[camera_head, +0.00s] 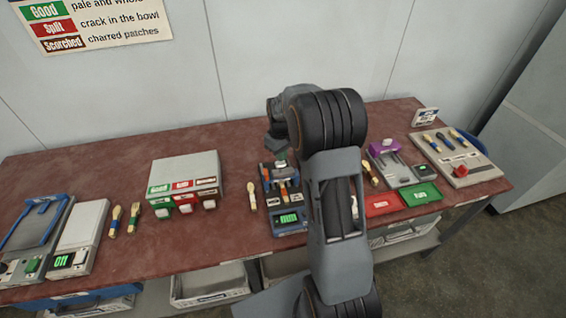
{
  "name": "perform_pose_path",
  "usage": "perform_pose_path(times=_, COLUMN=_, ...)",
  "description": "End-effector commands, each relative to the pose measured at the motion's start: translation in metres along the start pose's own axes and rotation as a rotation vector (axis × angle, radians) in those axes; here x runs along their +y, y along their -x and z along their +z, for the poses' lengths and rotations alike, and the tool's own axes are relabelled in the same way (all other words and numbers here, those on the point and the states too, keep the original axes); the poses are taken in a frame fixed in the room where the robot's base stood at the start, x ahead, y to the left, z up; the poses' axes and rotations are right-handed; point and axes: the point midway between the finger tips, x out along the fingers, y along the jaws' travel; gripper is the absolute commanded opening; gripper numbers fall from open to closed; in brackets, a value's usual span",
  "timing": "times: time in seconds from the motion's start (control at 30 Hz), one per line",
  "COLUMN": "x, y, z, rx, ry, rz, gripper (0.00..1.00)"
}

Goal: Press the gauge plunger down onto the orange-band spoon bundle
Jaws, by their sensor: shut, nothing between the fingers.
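The gauge (289,228) stands on the table near the middle, a dark blue device with a lit green display at its front. A small orange-banded spoon bundle (284,190) appears to lie inside it; details are too small to tell. The plunger (281,164) seems to be the pale piece at the gauge's top, just below my gripper. My gripper (280,153) is shut and empty, pointing down over the gauge's back. I cannot tell whether it touches the plunger. My arm hides the area just right of the gauge.
A grey box (184,170) with green, red and brown labels stands to the left. A spoon (252,196) lies just left of the gauge. Red (381,204) and green (420,195) trays and a purple-topped device (385,147) stand to the right. The back left table is clear.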

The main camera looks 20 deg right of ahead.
Motion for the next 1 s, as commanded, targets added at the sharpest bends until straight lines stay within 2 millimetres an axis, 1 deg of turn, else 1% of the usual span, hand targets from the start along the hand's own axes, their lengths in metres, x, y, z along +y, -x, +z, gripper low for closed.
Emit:
perform_pose_path(times=0.57, x=0.0, y=-0.0003, z=0.0, rx=0.0, ry=0.0, rz=0.0, gripper=0.0)
perform_pose_path(times=1.0, x=0.0, y=-0.0076, z=0.0, rx=0.0, ry=0.0, rz=0.0, gripper=0.0)
